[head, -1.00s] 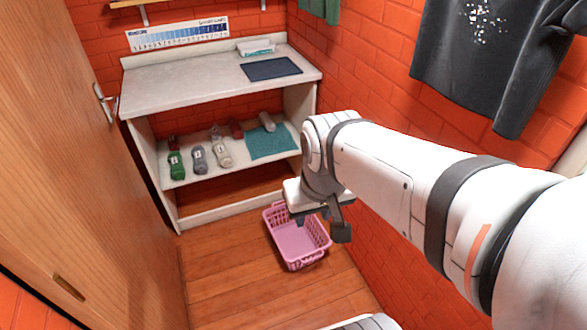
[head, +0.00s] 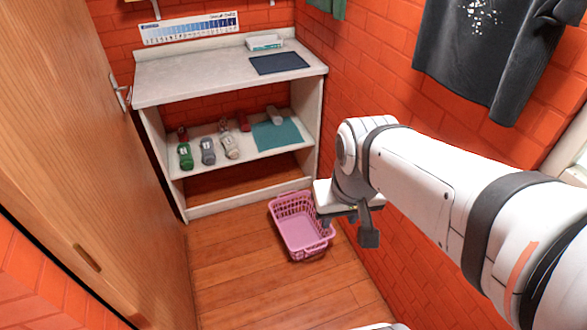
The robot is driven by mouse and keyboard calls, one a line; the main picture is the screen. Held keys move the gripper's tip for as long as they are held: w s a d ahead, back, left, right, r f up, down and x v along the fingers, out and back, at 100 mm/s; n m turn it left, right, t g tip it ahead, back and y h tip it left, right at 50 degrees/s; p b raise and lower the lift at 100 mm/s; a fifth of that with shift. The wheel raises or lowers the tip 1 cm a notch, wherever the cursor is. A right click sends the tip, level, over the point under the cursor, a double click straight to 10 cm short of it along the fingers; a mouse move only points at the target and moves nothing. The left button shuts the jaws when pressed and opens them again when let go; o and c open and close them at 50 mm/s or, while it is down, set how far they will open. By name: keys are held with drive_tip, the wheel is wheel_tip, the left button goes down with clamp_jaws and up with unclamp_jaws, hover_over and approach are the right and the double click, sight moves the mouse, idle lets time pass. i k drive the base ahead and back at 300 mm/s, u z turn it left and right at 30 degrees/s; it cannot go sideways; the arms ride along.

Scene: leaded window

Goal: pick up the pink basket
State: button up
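The pink basket (head: 297,232) stands upright on the wooden floor, in front of the shelf unit and near the right brick wall. It looks empty. My gripper (head: 348,230) hangs above and to the right of the basket in the picture, with its dark fingers pointing down. The fingers are spread apart with nothing between them. The gripper and wrist cover a little of the basket's right side.
A wooden door (head: 95,165) is at the left. The red brick wall is close to my arm. The floor (head: 235,275) left of the basket is clear.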

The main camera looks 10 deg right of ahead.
sight(302, 238)
drive_tip(key=k, duration=0.6)
drive_tip(key=u, duration=0.05)
drive_tip(key=i, duration=2)
drive_tip(key=u, duration=0.3)
